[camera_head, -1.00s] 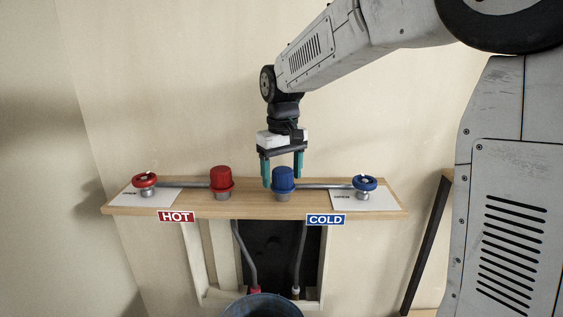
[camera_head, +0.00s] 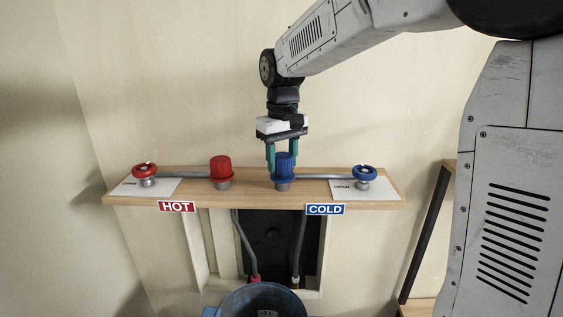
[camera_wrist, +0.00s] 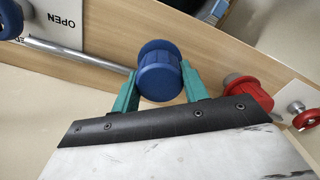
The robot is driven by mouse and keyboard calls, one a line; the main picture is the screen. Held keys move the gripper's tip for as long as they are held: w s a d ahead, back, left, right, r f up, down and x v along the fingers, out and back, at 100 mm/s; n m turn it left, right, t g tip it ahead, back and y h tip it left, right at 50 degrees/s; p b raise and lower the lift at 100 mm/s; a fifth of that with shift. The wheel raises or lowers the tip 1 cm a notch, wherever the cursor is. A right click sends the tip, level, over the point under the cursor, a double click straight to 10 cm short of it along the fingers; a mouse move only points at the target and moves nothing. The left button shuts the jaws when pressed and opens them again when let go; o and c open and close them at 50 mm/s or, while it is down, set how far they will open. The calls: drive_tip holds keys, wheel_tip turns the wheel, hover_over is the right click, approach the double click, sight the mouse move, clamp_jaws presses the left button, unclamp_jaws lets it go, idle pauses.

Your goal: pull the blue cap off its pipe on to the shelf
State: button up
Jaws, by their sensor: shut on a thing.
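The blue cap (camera_head: 285,163) sits upright over a short grey pipe stub (camera_head: 282,186) on the wooden shelf (camera_head: 250,192), right of the middle. My gripper (camera_head: 283,158) comes straight down from above with its teal fingers on either side of the cap, shut on it. In the wrist view the blue cap (camera_wrist: 158,76) is between the two teal fingers (camera_wrist: 160,88). The pipe beneath the cap is hidden in that view.
A red cap (camera_head: 221,167) stands to the left, a blue valve wheel (camera_head: 364,173) to the right, and a red valve wheel (camera_head: 145,170) at the far left. A blue bucket (camera_head: 262,296) is below the shelf. Bare shelf shows along the front edge.

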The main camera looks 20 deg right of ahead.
sight(282, 155)
drive_tip(key=shift+r, duration=1.7)
drive_tip(key=shift+r, duration=0.15)
drive_tip(key=shift+r, duration=1.9)
